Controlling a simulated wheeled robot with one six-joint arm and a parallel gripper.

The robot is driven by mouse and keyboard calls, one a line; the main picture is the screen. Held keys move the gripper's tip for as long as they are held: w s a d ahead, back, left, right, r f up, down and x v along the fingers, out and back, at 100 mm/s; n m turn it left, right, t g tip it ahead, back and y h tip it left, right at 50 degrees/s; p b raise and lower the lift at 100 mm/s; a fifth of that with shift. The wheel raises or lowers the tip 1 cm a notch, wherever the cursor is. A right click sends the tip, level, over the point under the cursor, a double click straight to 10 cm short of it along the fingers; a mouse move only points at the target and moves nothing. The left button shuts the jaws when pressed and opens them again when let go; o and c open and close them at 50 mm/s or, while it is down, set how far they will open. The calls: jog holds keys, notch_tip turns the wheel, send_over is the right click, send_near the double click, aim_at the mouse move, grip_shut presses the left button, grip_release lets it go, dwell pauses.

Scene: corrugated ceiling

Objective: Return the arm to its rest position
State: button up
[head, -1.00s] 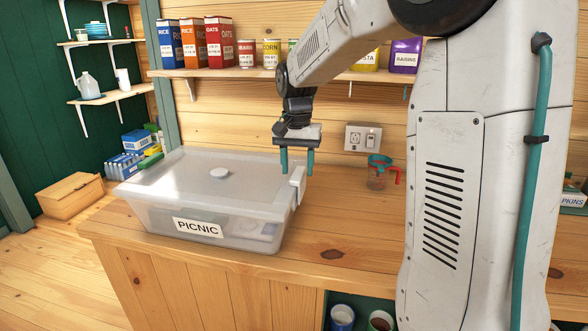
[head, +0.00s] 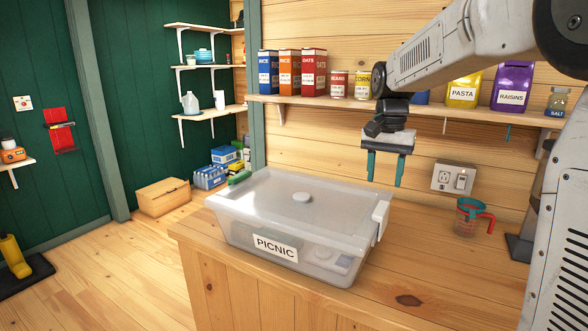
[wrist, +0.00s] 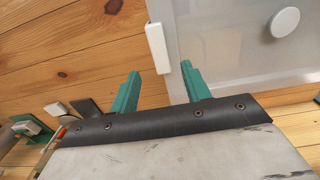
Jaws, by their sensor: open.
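My gripper (head: 385,168) hangs at the end of my arm, fingers pointing down, above and behind the right end of the picnic box. Its two teal fingers are apart with nothing between them. In the wrist view my gripper (wrist: 160,90) is also open and empty. The clear box labelled PICNIC (head: 300,215) sits on the wooden counter with its lid on. The box's white latch (head: 380,219) is at its right end; the latch (wrist: 157,47) also shows in the wrist view, just beyond the fingers.
A shelf (head: 420,108) with boxes, cans and bags runs along the wall behind my gripper. A measuring cup with a red handle (head: 468,222) stands at the counter's right. An outlet (head: 453,177) is on the wall. The counter front right of the box is clear.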

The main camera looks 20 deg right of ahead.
aim_at(383, 212)
jog(key=shift+s+f+n, duration=0.1)
jog(key=shift+f+n, duration=0.2)
jog(key=shift+n, duration=0.1)
jog(key=shift+s+a+f+n, duration=0.15)
jog(key=shift+s+f+n, duration=0.05)
jog(key=shift+s+f, duration=0.3)
jog(key=shift+s+a+f+n, duration=0.15)
jog(key=shift+s+f+n, duration=0.05)
jog(key=shift+s+f, duration=0.25)
jog(key=s+a+f+n, duration=0.1)
jog(key=s+a+n, duration=0.1)
jog(key=s, duration=0.7)
jog(key=s+a+f+n+t, duration=0.1)
jog(key=s+a+n, duration=0.2)
jog(key=s, duration=0.6)
jog(key=s+a+f+n, duration=0.2)
jog(key=s+a, duration=0.4)
jog(key=s, duration=0.3)
jog(key=shift+s, duration=0.25)
